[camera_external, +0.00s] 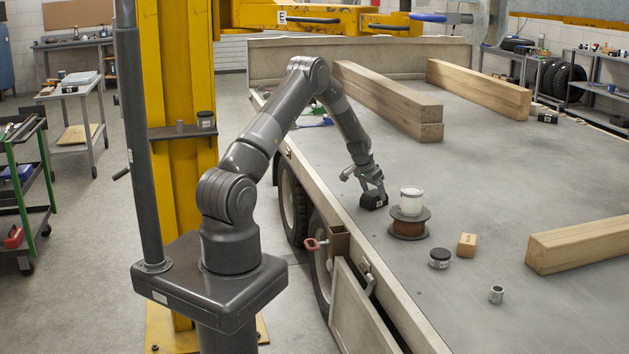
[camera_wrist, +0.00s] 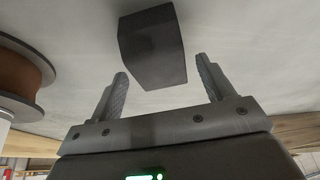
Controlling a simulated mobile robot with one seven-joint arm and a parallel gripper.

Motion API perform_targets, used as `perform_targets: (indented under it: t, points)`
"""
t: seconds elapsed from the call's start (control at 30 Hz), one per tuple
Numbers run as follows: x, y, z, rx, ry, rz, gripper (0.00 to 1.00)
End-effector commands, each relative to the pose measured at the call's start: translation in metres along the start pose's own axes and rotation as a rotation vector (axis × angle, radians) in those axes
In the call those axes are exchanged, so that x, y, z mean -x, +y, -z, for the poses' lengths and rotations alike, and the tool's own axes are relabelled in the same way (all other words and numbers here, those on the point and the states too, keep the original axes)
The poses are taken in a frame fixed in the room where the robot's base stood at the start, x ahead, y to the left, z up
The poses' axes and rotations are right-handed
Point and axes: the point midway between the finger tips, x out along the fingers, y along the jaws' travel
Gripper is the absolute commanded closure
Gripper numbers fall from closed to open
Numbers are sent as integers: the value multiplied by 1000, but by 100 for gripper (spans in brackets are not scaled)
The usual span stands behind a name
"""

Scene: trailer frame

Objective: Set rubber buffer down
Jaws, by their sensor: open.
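The rubber buffer (camera_external: 374,200) is a small black block on the grey trailer bed, just left of a brown spool. In the wrist view the black buffer (camera_wrist: 152,46) lies beyond and between my fingertips, with bare space on both sides of it. My gripper (camera_external: 372,189) is just above the buffer in the outside view. In the wrist view my gripper (camera_wrist: 160,80) has its two fingers spread wide apart and holds nothing. The buffer's underside is hidden, but it appears to rest on the bed.
A brown spool (camera_external: 408,228) with a white can (camera_external: 411,201) on top stands close to the right of the buffer. A black jar (camera_external: 439,258), a small wooden block (camera_external: 467,245) and a metal cup (camera_external: 496,294) lie nearer. Timber beams (camera_external: 385,100) lie behind. The bed's middle is clear.

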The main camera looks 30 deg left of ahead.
Motion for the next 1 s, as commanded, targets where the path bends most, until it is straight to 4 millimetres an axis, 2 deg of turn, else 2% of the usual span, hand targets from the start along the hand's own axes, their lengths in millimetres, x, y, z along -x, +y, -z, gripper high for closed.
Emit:
perform_targets:
  t: [0.3,0.5,0.67,0.77,0.87,1.0]
  points:
    - [64,0,1,1,3,1,26]
    - [90,0,0,-1,2,1,26]
    - [102,0,1,0,3,1,26]
    - [120,1,1,5,6,5,26]
    - [153,4,-1,17,12,11,26]
    - [215,12,-10,43,22,26,26]
